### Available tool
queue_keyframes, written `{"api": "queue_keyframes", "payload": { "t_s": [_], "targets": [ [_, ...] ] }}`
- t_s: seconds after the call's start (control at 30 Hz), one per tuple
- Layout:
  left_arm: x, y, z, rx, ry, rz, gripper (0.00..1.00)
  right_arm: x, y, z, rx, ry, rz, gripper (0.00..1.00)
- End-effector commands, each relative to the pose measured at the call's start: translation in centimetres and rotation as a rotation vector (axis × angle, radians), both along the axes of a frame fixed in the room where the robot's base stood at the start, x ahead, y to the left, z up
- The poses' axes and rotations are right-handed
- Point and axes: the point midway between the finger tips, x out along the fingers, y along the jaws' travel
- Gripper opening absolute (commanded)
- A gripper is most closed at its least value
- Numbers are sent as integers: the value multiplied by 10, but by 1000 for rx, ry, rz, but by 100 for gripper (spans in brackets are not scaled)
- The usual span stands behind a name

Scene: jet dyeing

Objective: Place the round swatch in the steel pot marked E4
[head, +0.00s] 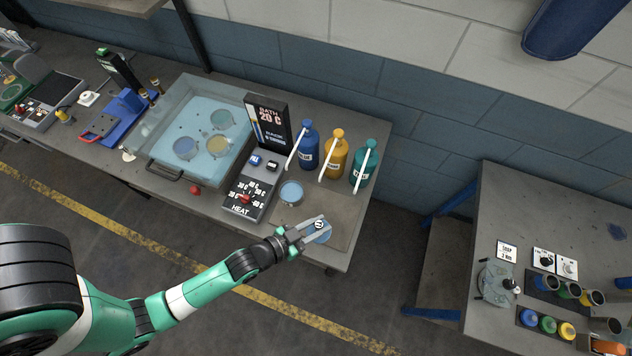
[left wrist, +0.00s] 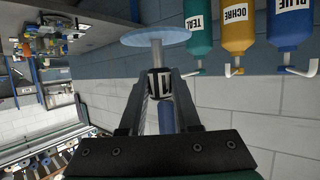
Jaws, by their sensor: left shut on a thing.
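My left gripper (head: 310,234) is over the front right of the middle bench. It is shut on a small black-and-white marked grip with a short pale stem. At the stem's end is a pale blue disc (left wrist: 155,36), which looks like the round swatch. In the head view the disc (head: 323,237) shows partly behind the fingers. A steel pot (head: 291,193) with pale blue inside stands on the bench, just behind and left of the gripper. Three more round vessels (head: 185,147) sit in the clear water bath (head: 160,125). I cannot read E4 on any pot. My right gripper is not in view.
Blue (head: 307,150), ochre (head: 334,158) and teal (head: 364,165) bottles with white spouts stand behind the pot. A heat control panel (head: 245,190) and a display (head: 268,125) are left of it. A second table (head: 490,215) with several small cups is at the right.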

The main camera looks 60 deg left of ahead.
Motion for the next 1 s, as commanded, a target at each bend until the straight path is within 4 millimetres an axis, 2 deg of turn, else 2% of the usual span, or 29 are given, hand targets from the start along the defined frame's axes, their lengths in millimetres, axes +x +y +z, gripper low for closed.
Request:
{"api": "queue_keyframes", "payload": {
  "t_s": [0.03, 0.17, 0.3, 0.43, 0.5, 0.63, 0.77, 1.0],
  "targets": [
    [5, 8, -13, 0, -6, 24, 0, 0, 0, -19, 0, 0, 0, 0],
    [21, 47, -45, 4, -9, 131, 0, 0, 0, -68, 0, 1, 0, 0],
    [32, 108, -77, 6, -11, 296, 0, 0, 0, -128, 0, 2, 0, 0],
    [29, 162, -94, 9, -13, 439, 0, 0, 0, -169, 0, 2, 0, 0],
    [25, 183, -98, 7, -14, 499, 0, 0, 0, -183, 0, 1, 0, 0],
    [19, 204, -98, 6, -13, 559, 0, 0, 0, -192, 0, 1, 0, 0],
    [18, 208, -96, 5, -12, 570, 0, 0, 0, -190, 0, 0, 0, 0],
    [18, 207, -133, 5, -8, 567, 0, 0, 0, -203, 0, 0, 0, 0]
  ]
}}
